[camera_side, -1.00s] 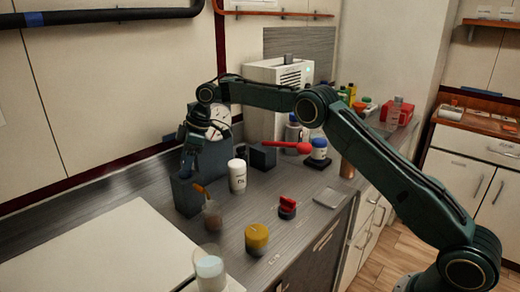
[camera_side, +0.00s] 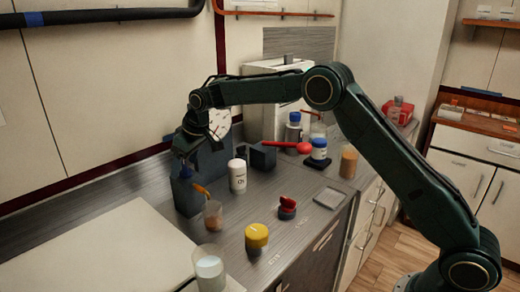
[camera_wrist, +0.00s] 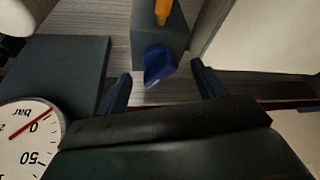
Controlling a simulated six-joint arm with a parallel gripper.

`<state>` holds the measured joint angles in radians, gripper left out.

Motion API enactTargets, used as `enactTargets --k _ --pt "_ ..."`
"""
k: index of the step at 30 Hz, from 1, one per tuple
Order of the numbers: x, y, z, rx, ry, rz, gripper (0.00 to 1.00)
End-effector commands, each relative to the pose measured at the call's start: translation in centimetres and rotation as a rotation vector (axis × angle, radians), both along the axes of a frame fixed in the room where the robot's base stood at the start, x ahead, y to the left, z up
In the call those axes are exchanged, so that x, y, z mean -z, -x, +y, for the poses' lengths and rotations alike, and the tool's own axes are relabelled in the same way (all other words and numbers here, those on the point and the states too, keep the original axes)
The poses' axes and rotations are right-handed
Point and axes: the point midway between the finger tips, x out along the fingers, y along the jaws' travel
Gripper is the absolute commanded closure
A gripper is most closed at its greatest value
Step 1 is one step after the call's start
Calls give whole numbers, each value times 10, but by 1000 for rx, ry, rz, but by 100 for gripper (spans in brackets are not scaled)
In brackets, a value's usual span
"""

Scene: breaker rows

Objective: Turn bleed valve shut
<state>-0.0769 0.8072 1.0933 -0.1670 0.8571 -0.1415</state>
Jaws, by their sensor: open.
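The bleed valve is a dark grey block (camera_side: 187,198) at the left of the bench, with an orange spout (camera_side: 202,190) on its side. Its blue knob (camera_side: 186,172) sits on top, and the wrist view shows the knob (camera_wrist: 160,64) close up. My gripper (camera_side: 180,155) is just above and beside the knob. In the wrist view my gripper (camera_wrist: 161,78) is open, one finger on each side of the knob, with visible gaps. The knob appears just past the fingertips. A cup with brownish contents (camera_side: 213,214) stands below the spout.
A pressure gauge (camera_wrist: 28,135) on a dark block stands close beside my gripper. A white bottle (camera_side: 237,176), a red-handled lever (camera_side: 290,147), a yellow-lidded jar (camera_side: 256,238) and a clear cup (camera_side: 209,268) stand on the bench. A pale board (camera_side: 110,250) lies front left.

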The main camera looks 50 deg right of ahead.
Motion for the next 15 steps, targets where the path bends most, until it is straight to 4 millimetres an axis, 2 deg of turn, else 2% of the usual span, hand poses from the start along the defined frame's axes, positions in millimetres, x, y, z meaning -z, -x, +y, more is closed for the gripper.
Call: enactTargets --k 13,15 --pt "0 0 4 377 0 -2 31" --pt "-13 5 2 371 -2 -3 31"
